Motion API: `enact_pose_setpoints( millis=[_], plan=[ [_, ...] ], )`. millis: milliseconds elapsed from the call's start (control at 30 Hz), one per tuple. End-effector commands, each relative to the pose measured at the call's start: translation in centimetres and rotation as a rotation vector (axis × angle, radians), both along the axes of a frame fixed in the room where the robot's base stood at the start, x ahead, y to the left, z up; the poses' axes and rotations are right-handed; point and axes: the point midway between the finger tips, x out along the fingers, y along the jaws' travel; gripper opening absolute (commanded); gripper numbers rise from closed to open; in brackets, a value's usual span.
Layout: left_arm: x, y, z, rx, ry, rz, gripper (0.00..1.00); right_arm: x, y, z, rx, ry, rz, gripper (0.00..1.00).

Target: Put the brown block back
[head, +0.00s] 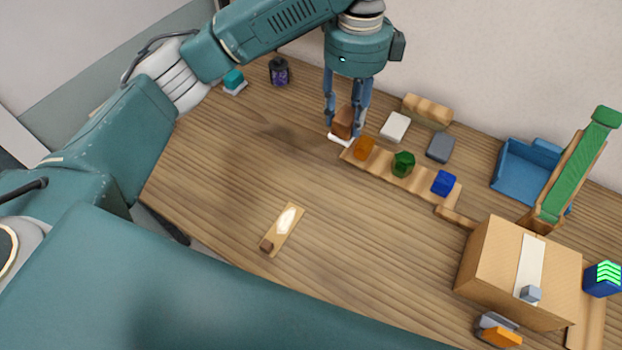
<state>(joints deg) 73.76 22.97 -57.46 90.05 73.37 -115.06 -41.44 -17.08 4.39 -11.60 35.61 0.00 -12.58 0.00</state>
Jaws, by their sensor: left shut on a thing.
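The brown block (343,122) is between the fingers of my left gripper (346,120), at the back middle of the table. My left gripper points down and is shut on it. A white flat piece (340,140) lies just below the block; I cannot tell whether the block touches it. My right gripper is not in the head view.
A wooden strip (422,184) beside the gripper bears an orange piece (364,148), a green piece (403,164) and a blue cube (444,183). White (395,127) and grey (440,148) blocks lie behind. A cardboard box (490,262) stands right. The left-middle table (220,170) is clear.

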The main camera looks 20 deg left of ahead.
Motion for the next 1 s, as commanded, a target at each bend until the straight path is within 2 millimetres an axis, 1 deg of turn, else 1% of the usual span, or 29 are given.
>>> enact_pose_setpoints(
  millis=[67,167,367,500,600,700,867,1000],
  plan=[
    [-0.1,0.0,-0.8,-0.001,0.002,-0.007,0.16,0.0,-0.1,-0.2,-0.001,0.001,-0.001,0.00],
    [-0.2,0.0,-2.7,-0.002,0.005,-0.007,0.16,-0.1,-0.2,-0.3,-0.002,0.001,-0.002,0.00],
    [-0.2,0.2,-7.7,0.001,0.005,-0.005,0.16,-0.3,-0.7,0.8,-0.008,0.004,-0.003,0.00],
    [-0.2,0.2,-11.4,0.003,0.004,-0.004,0.16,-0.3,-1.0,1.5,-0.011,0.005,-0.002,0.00],
    [-0.1,0.2,-13.5,0.003,0.003,-0.004,0.16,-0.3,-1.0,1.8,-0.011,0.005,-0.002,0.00],
    [-0.1,0.1,-14.9,0.000,0.001,-0.004,0.16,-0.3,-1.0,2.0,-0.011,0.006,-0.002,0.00],
    [-0.1,0.1,-16.2,0.001,0.001,-0.005,0.16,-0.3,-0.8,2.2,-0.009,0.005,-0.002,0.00],
    [-0.1,0.1,-18.4,0.001,0.002,-0.005,0.16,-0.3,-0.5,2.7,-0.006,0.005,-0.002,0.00]
  ],
)
